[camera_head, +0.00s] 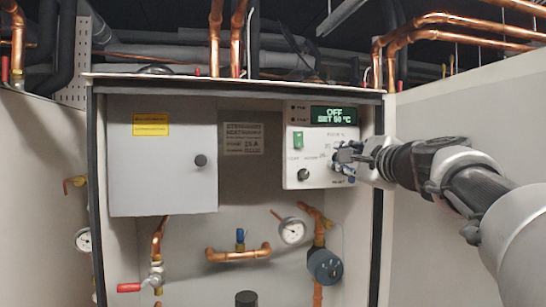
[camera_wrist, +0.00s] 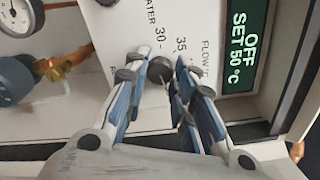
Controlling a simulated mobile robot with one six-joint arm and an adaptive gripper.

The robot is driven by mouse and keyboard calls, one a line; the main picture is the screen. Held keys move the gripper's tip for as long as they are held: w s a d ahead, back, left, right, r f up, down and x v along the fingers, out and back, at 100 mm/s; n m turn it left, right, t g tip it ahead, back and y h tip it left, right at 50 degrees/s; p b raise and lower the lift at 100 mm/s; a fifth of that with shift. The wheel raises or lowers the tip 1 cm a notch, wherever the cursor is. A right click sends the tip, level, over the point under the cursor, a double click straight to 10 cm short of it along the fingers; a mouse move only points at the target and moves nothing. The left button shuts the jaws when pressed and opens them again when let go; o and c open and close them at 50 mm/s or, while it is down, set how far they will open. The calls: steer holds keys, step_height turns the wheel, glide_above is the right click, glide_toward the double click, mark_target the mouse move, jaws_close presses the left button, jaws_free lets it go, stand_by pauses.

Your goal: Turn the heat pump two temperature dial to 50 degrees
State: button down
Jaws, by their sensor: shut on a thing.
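The control panel (camera_head: 297,160) is a white box front at the right of the cabinet. Its dark display (camera_head: 333,115) reads "OFF" and "SET 50 °C" in green; it also shows in the wrist view (camera_wrist: 243,45). My gripper (camera_head: 347,157) is at the panel's right side, below the display. In the wrist view my gripper (camera_wrist: 161,77) has its blue-grey fingers on both sides of the round black temperature dial (camera_wrist: 160,69), shut on it. Scale marks "30" and "35" show beside the dial. In the head view my gripper hides most of the dial.
A second black knob (camera_head: 303,174) and a green switch (camera_head: 298,141) are on the panel's left. A grey box (camera_head: 160,180) with a yellow label stands left. Copper pipes, a gauge (camera_head: 291,231) and a round pump (camera_head: 325,266) are below. A white wall (camera_head: 470,110) is right.

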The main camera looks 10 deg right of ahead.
steer(key=shift+m, duration=0.3)
steer(key=c, duration=1.3)
jaws_free()
